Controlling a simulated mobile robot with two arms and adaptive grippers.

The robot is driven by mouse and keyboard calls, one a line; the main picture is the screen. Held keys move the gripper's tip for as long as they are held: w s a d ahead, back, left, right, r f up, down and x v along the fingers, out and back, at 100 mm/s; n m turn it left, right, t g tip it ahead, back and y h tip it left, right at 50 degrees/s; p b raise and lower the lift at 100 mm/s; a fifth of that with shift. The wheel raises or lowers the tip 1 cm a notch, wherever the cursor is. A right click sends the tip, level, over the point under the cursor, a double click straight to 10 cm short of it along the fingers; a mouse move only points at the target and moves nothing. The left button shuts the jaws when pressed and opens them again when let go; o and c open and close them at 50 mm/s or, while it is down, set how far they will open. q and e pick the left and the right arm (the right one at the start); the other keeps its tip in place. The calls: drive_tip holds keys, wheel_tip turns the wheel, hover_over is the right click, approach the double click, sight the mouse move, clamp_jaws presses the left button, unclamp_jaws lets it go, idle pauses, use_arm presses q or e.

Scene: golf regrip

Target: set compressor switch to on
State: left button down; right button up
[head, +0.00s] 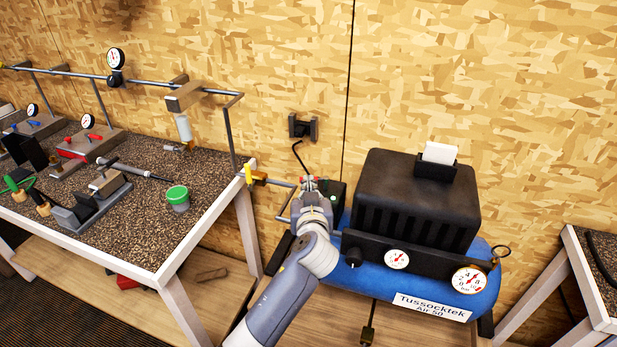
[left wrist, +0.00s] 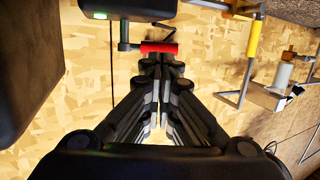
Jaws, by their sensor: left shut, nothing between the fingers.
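The compressor (head: 415,200) has a black ribbed housing on a blue tank (head: 375,278) labelled "Tussocktek Air 50". A small black switch box stands at its left side, mostly behind my left gripper in the head view. In the left wrist view the switch box (left wrist: 122,8) shows a lit green lamp (left wrist: 100,15). A red-sleeved lever (left wrist: 160,47) sticks out from the box on a dark stem. My left gripper (left wrist: 160,60) is shut and empty, its fingertips at the red lever, touching or very near it. In the head view my left gripper (head: 308,187) is partly hidden by its own wrist.
A workbench (head: 140,245) with gauges, fixtures and a green-lidded jar (head: 177,197) stands at the left. A yellow-handled valve (head: 250,172) sits on a pipe beside my arm. A wall socket (head: 302,127) is behind. Another bench (head: 580,270) stands at the right.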

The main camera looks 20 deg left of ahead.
use_arm(q)
drive_tip(key=shift+p+x, duration=0.5)
drive_tip(key=shift+x, duration=1.2)
use_arm(e)
drive_tip(key=shift+w+r, duration=0.35)
drive_tip(key=shift+r, duration=0.35)
drive_tip(key=shift+s+r, duration=0.1)
drive_tip(key=shift+s, duration=0.05)
use_arm(q)
drive_tip(key=shift+w+a+m+t+h+p, duration=0.3)
drive_tip(key=shift+m+h+p, duration=0.2)
drive_tip(key=shift+m+h, duration=0.25)
drive_tip(key=shift+w+a+f+h+b, duration=0.15)
drive_tip(key=shift+w+a+h+b, duration=0.2)
drive_tip(key=shift+b, duration=0.35)
drive_tip(key=shift+w+a, duration=0.1)
drive_tip(key=shift+a, duration=0.1)
drive_tip(key=shift+w+d, duration=0.1)
drive_tip(key=shift+w, duration=0.05)
use_arm(e)
drive_tip(key=shift+d+f, duration=0.25)
drive_tip(key=shift+f, duration=0.1)
drive_tip(key=shift+s+a+r, duration=0.1)
drive_tip(key=shift+a, duration=0.05)
